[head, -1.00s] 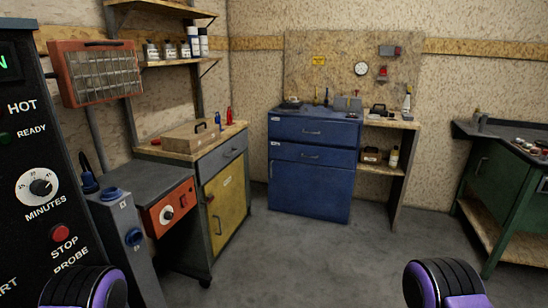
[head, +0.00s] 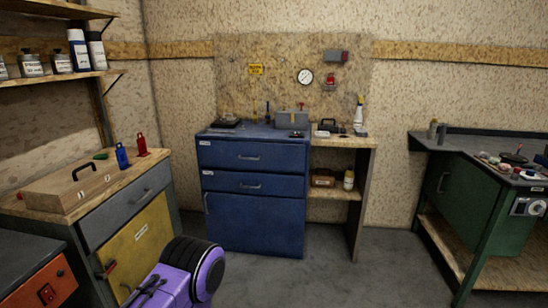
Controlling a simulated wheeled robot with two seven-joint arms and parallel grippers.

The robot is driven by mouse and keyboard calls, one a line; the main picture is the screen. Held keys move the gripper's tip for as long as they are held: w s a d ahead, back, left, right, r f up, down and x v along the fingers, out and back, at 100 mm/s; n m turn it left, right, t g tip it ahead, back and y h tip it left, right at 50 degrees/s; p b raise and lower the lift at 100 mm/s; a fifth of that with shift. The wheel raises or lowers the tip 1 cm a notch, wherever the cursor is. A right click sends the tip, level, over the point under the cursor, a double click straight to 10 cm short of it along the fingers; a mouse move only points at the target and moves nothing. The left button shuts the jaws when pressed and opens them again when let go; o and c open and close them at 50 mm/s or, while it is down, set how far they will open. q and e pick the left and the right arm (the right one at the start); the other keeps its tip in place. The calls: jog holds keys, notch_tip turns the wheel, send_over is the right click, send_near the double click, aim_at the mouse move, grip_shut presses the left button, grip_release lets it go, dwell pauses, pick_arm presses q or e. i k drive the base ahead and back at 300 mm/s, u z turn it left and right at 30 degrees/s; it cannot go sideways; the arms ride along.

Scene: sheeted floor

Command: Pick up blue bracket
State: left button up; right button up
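I cannot make out a blue bracket in the head view. Small items lie on the green workbench (head: 480,218) at the right, too small to tell apart. More small items lie on the blue cabinet (head: 254,205) and on the wooden bench top beside it. A purple and black part of one of my arms shows at the bottom, left of centre. Neither gripper is in view, so what they hold cannot be seen.
A yellow-doored cabinet (head: 140,245) at the left bears a wooden box (head: 72,191), a blue bottle (head: 122,157) and a red bottle (head: 141,145). Wall shelves (head: 50,79) hang above. An orange-fronted unit (head: 40,290) stands at lower left. Grey floor (head: 335,270) is clear in the middle.

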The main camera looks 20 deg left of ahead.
aim_at(121, 153)
jog(key=u, duration=0.1)
jog(key=i, duration=1.7)
jog(key=u, duration=1.35)
jog(key=i, duration=1)
jog(key=u, duration=0.8)
